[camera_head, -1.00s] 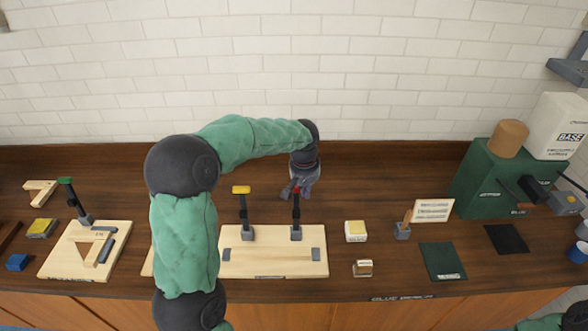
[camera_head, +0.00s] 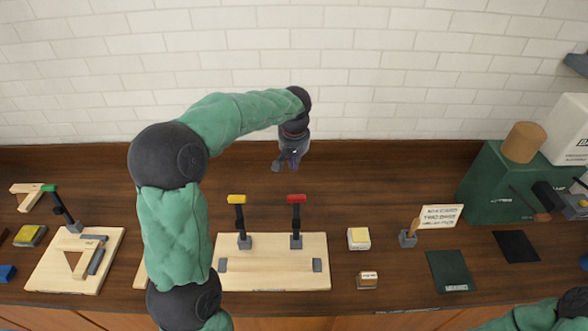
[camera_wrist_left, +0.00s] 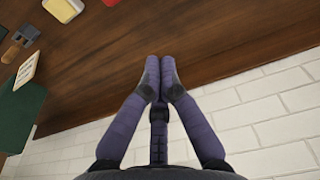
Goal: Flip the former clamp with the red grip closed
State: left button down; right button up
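The clamp with the red grip (camera_head: 296,198) stands on the right part of a pale wooden former board (camera_head: 270,280). Its dark lever is upright above its grey base (camera_head: 296,242). A similar clamp with a yellow grip (camera_head: 236,199) stands to its left, its lever also upright. My left gripper (camera_head: 281,167) is behind and above the red grip, apart from it. In the left wrist view its fingertips (camera_wrist_left: 160,68) meet with nothing between them. A bit of red (camera_wrist_left: 110,2) shows at that view's top edge. My right gripper is out of view.
A yellow-topped block (camera_head: 358,238), a small stamp-like block (camera_head: 367,280) and a sign (camera_head: 441,217) stand right of the board. A green-grip clamp (camera_head: 49,188) is on another board at left. The wall is close behind my left gripper.

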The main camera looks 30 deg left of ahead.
pick_arm(q)
notch_tip(320, 180, down, 8)
jog(key=s+d, duration=0.1)
jog(key=s, duration=0.1)
jog(key=shift+d+r, duration=0.15)
jog(key=shift+d, duration=0.05)
jog(key=shift+s, duration=0.1)
dwell(0.5)
